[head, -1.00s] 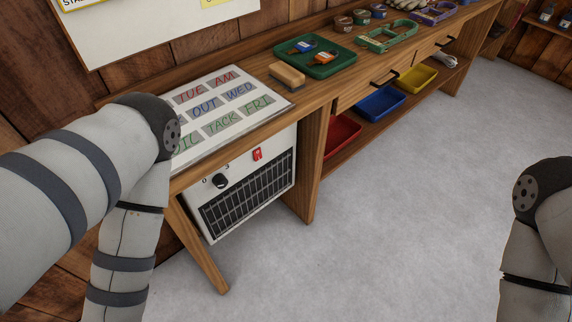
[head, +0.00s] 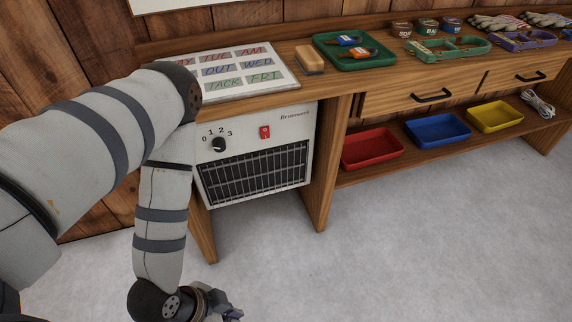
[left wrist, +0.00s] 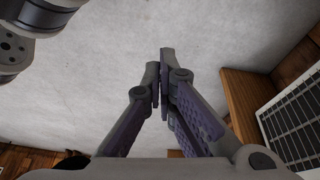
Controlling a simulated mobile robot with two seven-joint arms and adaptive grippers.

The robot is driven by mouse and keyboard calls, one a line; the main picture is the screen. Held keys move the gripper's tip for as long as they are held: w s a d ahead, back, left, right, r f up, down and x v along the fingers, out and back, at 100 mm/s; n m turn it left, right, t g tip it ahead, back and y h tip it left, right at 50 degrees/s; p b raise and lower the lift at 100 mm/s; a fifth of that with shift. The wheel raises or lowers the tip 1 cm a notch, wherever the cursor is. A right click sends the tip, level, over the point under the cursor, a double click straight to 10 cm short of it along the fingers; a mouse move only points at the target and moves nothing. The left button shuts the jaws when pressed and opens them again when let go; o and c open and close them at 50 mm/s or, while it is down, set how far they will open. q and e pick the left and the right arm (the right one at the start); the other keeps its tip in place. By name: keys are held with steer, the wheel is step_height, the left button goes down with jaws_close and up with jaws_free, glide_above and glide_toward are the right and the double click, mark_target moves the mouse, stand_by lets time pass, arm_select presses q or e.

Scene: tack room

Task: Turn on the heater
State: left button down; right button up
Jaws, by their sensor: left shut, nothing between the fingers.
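The heater (head: 255,160) is a white box with a black grille, standing under the left end of the wooden bench. Its front has a black round knob (head: 218,144) with marks 0 to 3 above it, the pointer's setting too small to tell, and a red switch (head: 265,131). My left gripper (head: 230,314) is low at the bottom edge in the head view, in front of and below the heater, apart from it. In the left wrist view its fingers (left wrist: 162,75) are shut and empty, with the heater grille (left wrist: 292,122) at the right edge. My right gripper is not in view.
The bench top holds a label board (head: 225,75), a brush (head: 310,60), a green tray (head: 330,62) and several tins. A bench leg (head: 325,180) stands right of the heater. Red, blue and yellow bins sit on the lower shelf. The grey floor is clear in front.

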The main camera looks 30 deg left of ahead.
mark_target(267, 147)
arm_select(q)
steer(key=w+a+f+m+t+b, duration=0.1)
steer(key=w+f+m+t+b, duration=0.2)
steer(key=w, duration=0.6)
steer(key=w+a+r+m+t+y+b, duration=0.2)
steer(key=w+a+r+t, duration=0.3)
steer(key=w, duration=0.3)
steer(key=w+a+r+m+t+y+b, duration=0.1)
steer(key=w+a+r+m+t+b, duration=0.2)
steer(key=w+a+r+t, duration=0.3)
steer(key=w+r+m, duration=0.1)
steer(key=w, duration=0.1)
steer(key=shift+w+a+m+y+b, duration=0.35)
steer(key=shift+a+m+y+b, duration=0.05)
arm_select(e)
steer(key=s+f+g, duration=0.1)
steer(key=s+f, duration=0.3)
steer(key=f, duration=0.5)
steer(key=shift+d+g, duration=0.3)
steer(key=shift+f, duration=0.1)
